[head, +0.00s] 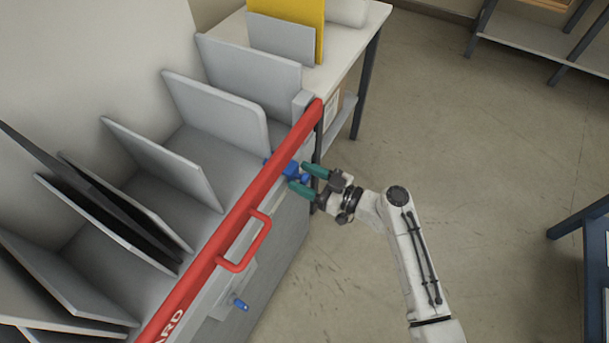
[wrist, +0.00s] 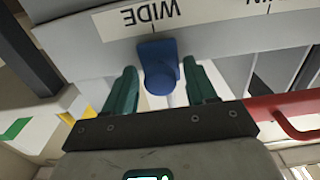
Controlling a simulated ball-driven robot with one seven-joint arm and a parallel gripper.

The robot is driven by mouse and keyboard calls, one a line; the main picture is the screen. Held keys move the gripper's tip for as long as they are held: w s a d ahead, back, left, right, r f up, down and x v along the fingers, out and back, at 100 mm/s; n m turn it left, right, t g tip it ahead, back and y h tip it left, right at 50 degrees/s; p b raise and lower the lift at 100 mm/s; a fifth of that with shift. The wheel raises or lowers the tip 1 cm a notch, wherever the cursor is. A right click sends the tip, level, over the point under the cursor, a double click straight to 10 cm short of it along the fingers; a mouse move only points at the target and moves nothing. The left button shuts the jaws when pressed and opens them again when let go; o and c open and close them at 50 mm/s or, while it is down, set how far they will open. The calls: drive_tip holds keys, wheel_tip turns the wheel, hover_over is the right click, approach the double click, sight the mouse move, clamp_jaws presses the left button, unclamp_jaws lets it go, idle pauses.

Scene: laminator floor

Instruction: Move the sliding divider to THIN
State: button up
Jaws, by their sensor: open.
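The sliding divider's blue knob (head: 292,170) sticks out of the machine's side under the far part of the red guard bar. In the wrist view, the blue knob (wrist: 158,65) stands at the WIDE label (wrist: 142,17), which appears upside down. A second label, partly cut off (wrist: 268,6), lies to the right along the same strip. My gripper (head: 305,178) has teal fingers and is open. In the wrist view, the fingers of my gripper (wrist: 161,90) stand on either side of the knob's lower end, with visible gaps. Most of the divider behind the knob is hidden.
The red guard bar (head: 262,185) with its handle (head: 247,243) runs along the machine's edge, close to my gripper. Several grey plates (head: 163,160) stand in the machine. Another blue knob (head: 240,303) sits lower on its side. The floor (head: 460,150) to the right is clear.

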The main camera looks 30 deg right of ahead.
drive_tip(key=shift+w+a, duration=0.15)
clamp_jaws()
idle(0.5)
